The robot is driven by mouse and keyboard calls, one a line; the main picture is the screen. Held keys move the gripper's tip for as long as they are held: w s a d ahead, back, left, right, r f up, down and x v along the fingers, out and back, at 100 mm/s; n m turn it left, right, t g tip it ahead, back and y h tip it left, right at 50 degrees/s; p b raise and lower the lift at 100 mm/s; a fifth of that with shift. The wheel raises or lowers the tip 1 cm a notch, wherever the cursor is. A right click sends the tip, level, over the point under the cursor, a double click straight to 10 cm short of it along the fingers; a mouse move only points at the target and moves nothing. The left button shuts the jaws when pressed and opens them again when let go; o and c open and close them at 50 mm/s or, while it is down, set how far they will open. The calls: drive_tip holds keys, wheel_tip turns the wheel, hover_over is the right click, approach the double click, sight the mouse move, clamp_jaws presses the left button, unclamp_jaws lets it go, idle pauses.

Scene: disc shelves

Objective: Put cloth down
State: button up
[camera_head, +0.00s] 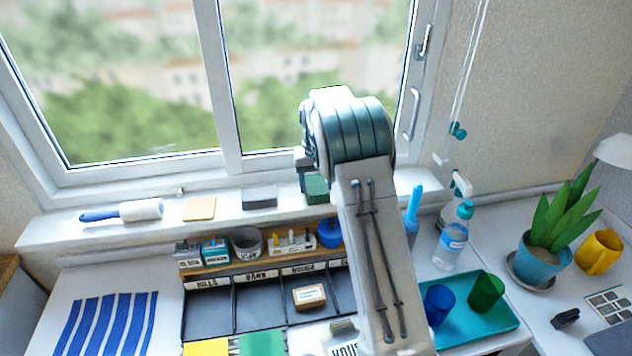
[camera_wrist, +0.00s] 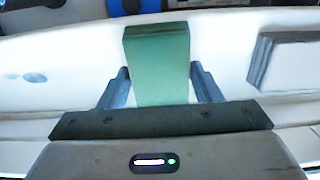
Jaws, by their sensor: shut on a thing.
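A green folded cloth (camera_wrist: 158,62) is held upright between the two fingers of my gripper (camera_wrist: 160,82) in the wrist view. The fingers press on its left and right sides. In the head view the green cloth (camera_head: 317,187) shows at the white windowsill (camera_head: 100,228), partly covered by my arm. My gripper is mostly hidden behind my arm there. I cannot tell whether the cloth's lower edge touches the sill.
A grey block (camera_head: 260,197) lies on the sill left of the cloth, also in the wrist view (camera_wrist: 283,62). Further left are a tan square (camera_head: 199,208) and a lint roller (camera_head: 125,211). An organizer rack (camera_head: 250,268) stands below. Bare sill lies between these things.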

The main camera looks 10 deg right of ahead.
sight(316, 184)
drive_tip(key=shift+f, duration=0.1)
drive_tip(key=o, duration=1.3)
wheel_tip(316, 184, up, 12)
drive_tip(key=s+r+t, duration=0.1)
drive_tip(key=s+r, duration=0.4)
drive_tip(key=s, duration=0.3)
drive_tip(key=s+f, duration=0.1)
drive_tip(key=s, duration=0.8)
drive_tip(key=s+f+t, duration=0.1)
drive_tip(key=s+f, duration=0.1)
drive_tip(key=s, duration=0.8)
drive_tip(key=s+f+t+b, duration=0.1)
drive_tip(key=s+f, duration=0.1)
drive_tip(key=s, duration=0.8)
drive_tip(key=shift+s+f, duration=0.15)
drive_tip(key=shift+f, duration=0.1)
